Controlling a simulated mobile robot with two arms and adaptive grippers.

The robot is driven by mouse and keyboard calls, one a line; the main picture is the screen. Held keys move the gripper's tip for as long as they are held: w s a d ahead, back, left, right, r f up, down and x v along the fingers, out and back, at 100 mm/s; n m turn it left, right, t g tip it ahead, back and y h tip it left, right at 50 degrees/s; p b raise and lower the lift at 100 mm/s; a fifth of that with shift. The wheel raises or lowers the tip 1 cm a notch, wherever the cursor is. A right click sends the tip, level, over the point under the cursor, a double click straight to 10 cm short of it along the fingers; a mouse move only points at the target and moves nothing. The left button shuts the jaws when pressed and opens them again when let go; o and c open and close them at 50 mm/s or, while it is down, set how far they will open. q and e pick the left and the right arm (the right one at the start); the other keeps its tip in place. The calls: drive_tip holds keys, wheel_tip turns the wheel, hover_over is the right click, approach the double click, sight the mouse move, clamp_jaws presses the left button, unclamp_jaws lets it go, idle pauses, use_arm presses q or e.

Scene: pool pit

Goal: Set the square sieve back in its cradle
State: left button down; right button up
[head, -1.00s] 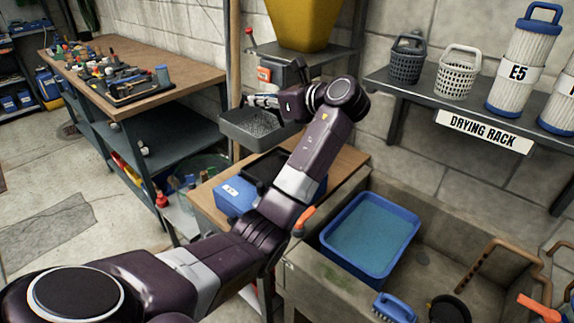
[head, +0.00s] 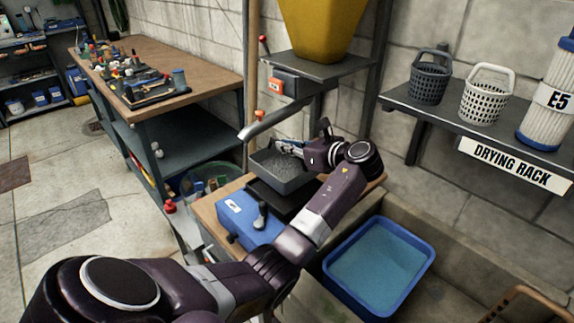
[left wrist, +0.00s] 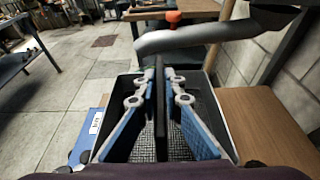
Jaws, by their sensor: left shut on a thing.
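The square sieve (head: 270,165) is a dark grey square tray with a mesh floor. My left gripper (head: 287,147) is shut on it from the right side in the head view. In the left wrist view, the blue-padded fingers of the left gripper (left wrist: 159,78) close on a thin dark upright part in the middle of the sieve, whose mesh (left wrist: 118,98) shows on both sides. A black frame, which looks like the cradle (head: 264,194), is on the blue box unit (head: 246,222) just below the sieve. The sieve hides part of it; contact is unclear. My right gripper is out of view.
A grey metal spout (head: 272,119) hangs just behind and above the sieve, under the yellow hopper (head: 318,28). The wooden bench top (head: 208,208) surrounds the blue unit. A blue tub (head: 378,262) is in the sink at right. The drying rack (head: 420,102) stands behind.

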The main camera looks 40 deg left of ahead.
sight(287, 170)
use_arm(q)
drive_tip(key=shift+f, duration=0.75)
drive_tip(key=shift+s+f, duration=0.1)
drive_tip(key=shift+f, duration=0.55)
wheel_tip(287, 170, down, 4)
drive_tip(key=shift+r, duration=0.1)
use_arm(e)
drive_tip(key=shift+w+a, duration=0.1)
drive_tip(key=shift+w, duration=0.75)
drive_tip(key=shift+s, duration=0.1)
use_arm(q)
drive_tip(key=c, duration=2.1)
unclamp_jaws()
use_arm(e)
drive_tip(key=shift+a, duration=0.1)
